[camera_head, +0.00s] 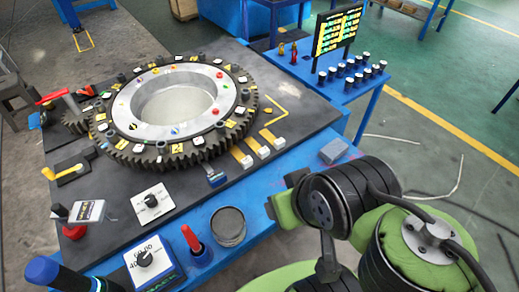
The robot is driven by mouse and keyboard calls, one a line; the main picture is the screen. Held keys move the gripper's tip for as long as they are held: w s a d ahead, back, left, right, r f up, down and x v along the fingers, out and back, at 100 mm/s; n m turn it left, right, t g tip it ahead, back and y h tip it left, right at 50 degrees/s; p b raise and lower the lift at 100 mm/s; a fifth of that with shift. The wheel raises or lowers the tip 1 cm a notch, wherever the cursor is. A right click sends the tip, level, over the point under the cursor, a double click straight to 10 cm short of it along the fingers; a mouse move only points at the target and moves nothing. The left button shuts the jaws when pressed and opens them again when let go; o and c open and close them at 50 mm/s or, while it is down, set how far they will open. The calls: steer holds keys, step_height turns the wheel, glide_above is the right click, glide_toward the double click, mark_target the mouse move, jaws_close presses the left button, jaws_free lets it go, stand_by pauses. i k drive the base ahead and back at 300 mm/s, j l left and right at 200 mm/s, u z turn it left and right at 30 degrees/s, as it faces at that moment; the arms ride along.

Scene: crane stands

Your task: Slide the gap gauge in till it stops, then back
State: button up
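I cannot tell for sure which thing is the gap gauge. Three flat brass-coloured strips with pale blocks at their ends lie on the dark plate by the near right side of the large toothed ring (182,158): a left one (238,154), a middle one (257,147) and a right one (270,137). A small blue block with a pale top (216,178) sits left of them, close to the ring's teeth. My green and black arm is folded at the lower right, apart from the strips. I see no gripper fingers.
A dial box (152,264), a red-handled tool (192,240) and a round dark cup (228,226) stand along the near blue edge. A grey block (334,150) lies nearer my arm. Several dark cylinders and a display board (338,32) stand on the back-right blue shelf.

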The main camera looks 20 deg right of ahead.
mark_target(215, 178)
steer(key=j+u, duration=0.2)
steer(key=u, duration=0.15)
steer(key=i+j+u, duration=0.1)
steer(key=u, duration=0.25)
steer(key=j+u, duration=0.2)
steer(key=u, duration=0.15)
steer(key=i, duration=0.05)
